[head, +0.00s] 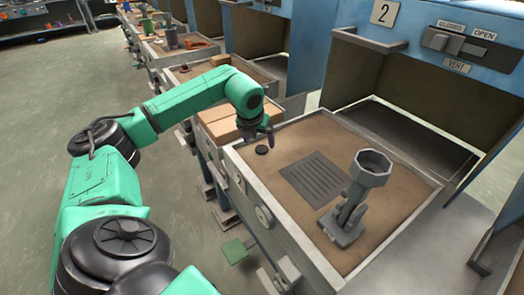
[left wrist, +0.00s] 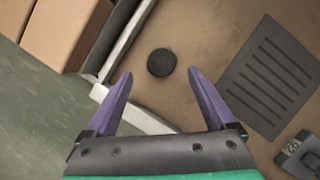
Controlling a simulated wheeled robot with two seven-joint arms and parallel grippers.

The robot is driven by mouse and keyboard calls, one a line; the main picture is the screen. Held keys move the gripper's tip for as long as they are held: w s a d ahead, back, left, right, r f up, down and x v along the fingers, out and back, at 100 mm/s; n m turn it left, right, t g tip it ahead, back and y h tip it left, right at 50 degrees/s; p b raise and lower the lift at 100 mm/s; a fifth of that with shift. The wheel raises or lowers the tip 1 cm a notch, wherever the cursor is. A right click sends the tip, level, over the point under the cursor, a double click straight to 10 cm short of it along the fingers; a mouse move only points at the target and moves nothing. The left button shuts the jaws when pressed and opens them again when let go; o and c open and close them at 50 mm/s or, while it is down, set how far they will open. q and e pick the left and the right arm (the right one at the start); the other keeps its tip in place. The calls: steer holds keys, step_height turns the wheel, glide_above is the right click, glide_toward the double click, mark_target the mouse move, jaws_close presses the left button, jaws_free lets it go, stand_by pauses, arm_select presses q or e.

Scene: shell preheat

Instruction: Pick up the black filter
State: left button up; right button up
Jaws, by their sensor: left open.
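The black filter (head: 262,150) is a small dark disc lying flat on the brown tray surface near its left corner. In the left wrist view the filter (left wrist: 161,63) lies ahead of the fingertips, roughly centred between their lines and apart from both. My left gripper (head: 268,131) is above the tray's left edge, close to the filter in the head view. Its two purple fingers are spread wide with nothing between them, as the left wrist view (left wrist: 158,78) shows. My right gripper is not in view.
A dark slotted plate (head: 315,178) lies right of the filter. The tray's raised metal rim (head: 290,241) borders the work area. Cardboard boxes (head: 222,118) stand left of the tray.

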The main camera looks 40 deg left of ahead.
mark_target(261, 149)
arm_select(q)
steer(key=x, duration=0.4)
steer(key=shift+w+f, duration=0.2)
steer(key=shift+f, duration=0.1)
steer(key=shift+r, duration=0.1)
jaws_close()
